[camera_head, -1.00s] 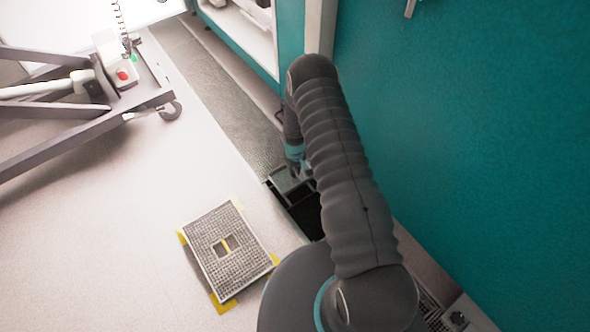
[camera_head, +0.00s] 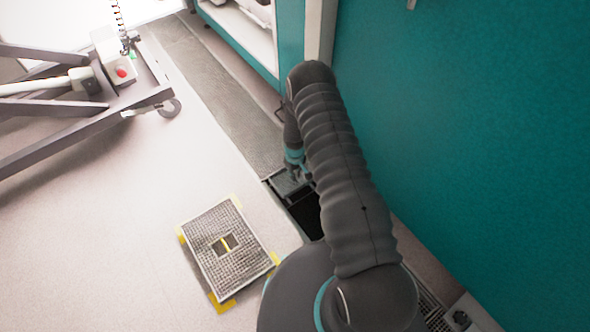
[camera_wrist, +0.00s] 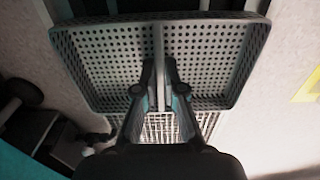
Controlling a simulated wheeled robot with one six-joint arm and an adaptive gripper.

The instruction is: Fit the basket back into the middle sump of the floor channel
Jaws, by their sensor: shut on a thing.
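The basket (camera_wrist: 215,58) is a dark grey perforated tray with a raised rim and a central bar. In the wrist view my gripper (camera_wrist: 161,75) is shut on that bar, with the basket hanging level in front of it. In the head view the gripper (camera_head: 297,172) is at the opening of the floor channel (camera_head: 305,215), beside the wall, mostly behind my arm. Only a corner of the basket (camera_head: 287,184) shows there, at the far end of the dark opening. Whether the basket is above or within the sump cannot be told.
A lifted square grate (camera_head: 222,268) with yellow corner marks lies on the floor left of the channel. Channel grating (camera_head: 215,90) continues beyond the opening. A wheeled grey frame (camera_head: 90,125) stands at the upper left. The teal wall (camera_head: 470,130) is close on the right.

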